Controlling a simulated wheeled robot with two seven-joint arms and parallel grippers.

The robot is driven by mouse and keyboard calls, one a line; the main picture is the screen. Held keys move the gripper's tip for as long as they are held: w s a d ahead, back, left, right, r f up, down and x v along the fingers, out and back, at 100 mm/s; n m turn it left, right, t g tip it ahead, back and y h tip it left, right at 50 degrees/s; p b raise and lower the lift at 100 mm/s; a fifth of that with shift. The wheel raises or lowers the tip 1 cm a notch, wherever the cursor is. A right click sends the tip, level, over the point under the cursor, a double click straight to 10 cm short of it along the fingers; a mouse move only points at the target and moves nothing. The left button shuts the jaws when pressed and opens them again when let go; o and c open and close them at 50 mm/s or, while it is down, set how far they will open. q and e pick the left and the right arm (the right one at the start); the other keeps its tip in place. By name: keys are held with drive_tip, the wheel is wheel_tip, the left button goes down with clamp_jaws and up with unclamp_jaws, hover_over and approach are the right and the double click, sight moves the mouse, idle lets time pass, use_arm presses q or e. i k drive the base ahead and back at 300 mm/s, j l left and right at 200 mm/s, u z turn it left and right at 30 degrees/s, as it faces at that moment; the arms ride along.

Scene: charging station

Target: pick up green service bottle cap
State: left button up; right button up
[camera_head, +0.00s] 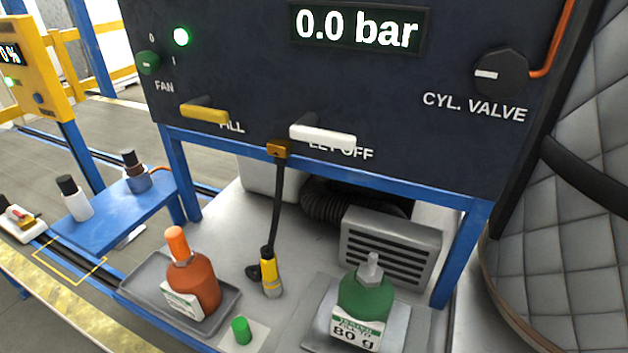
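The green cap (242,330) stands on a small pale plate (259,337) at the bottom centre of the head view. Just right of it is the green service bottle (366,297) with a grey nozzle on top and a label reading 80 g. It stands on a grey scale-like tray (396,324). Neither of my grippers shows in this view, so their state is hidden.
An orange-brown bottle (193,280) stands in a dark tray (222,308) left of the cap. A yellow-and-black hose fitting (270,272) hangs just behind the cap. The dark panel (330,120) with levers overhangs the bench, on blue posts (462,254).

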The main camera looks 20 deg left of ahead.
sight(241, 330)
drive_tip(key=j+u, duration=0.2)
drive_tip(key=u, duration=0.15)
drive_tip(key=j+u, duration=0.35)
drive_tip(key=k+l, duration=0.05)
drive_tip(key=l, duration=0.05)
